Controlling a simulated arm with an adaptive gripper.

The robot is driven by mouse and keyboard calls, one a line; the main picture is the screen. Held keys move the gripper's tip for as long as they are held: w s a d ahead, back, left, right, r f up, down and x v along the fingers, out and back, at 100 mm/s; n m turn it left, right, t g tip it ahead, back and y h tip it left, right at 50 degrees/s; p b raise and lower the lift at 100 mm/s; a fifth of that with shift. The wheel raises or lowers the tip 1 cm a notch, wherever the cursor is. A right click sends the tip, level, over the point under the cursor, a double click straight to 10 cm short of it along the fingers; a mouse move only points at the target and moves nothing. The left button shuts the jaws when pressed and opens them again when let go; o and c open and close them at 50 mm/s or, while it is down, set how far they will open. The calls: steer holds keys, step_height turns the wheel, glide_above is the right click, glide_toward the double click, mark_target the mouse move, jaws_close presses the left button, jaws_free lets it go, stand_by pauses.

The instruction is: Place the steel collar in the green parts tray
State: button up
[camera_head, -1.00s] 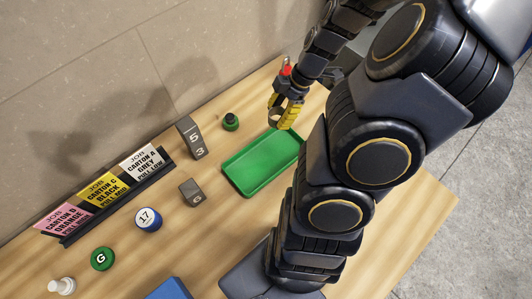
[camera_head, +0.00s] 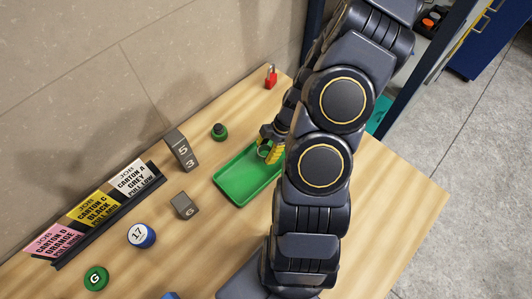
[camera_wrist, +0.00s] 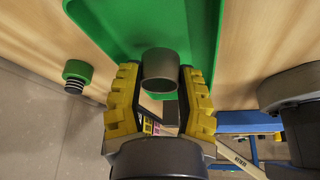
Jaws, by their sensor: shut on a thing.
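The steel collar is a short grey ring (camera_wrist: 160,68), seen in the wrist view between the yellow pads of my gripper (camera_wrist: 160,85). The pads are shut on its sides. The green parts tray (camera_head: 240,186) lies on the wooden table in the head view. It also shows behind the collar in the wrist view (camera_wrist: 203,25). In the head view my gripper (camera_head: 268,150) is at the tray's far right part, with the collar partly hidden by the yellow fingers. Whether the collar touches the tray floor, I cannot tell.
Grey blocks (camera_head: 181,150) (camera_head: 183,206) stand left of the tray. A green-based knob (camera_head: 219,131) is behind it, and a red padlock (camera_head: 271,77) is at the back. A card rack (camera_head: 105,215) stands along the wall. Part of the tray is clear.

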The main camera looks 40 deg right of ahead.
steer(key=shift+f, duration=1.25)
steer(key=shift+f, duration=0.2)
steer(key=o, duration=1)
steer(key=shift+r, duration=0.1)
